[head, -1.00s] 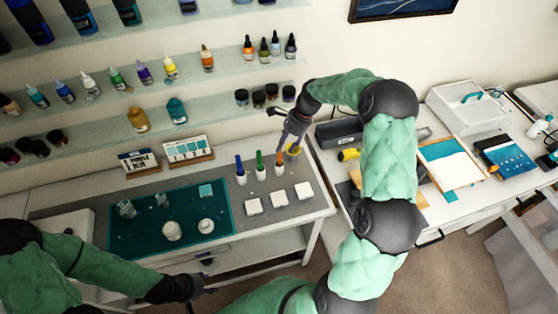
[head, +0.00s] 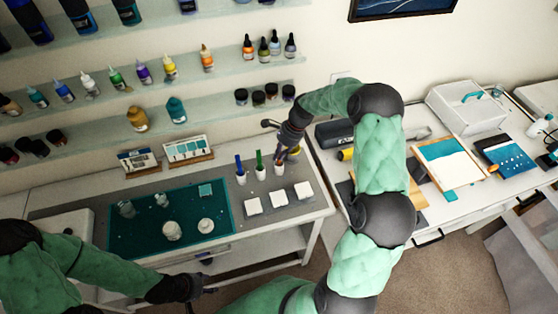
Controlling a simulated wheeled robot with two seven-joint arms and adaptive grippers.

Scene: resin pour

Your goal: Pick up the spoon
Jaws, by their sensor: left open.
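Three small white cups stand in a row at the right of the workbench, with upright coloured handles that look like spoon or stick handles: a blue handle (head: 239,164), a green handle (head: 259,160) and an orange one, now mostly covered. I cannot tell for sure which is the spoon. My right gripper (head: 281,154) points down at the right-hand cup (head: 278,169), over the orange handle. Its fingers are small and dark, so whether they are open or touching the handle is unclear. My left gripper (head: 208,291) is open and empty, low in front of the bench.
A teal mat (head: 135,238) holds clear and white cups. Two cards (head: 188,150) stand behind. A shelf of bottles (head: 215,112) is above. A side table (head: 470,205) with trays is to the right.

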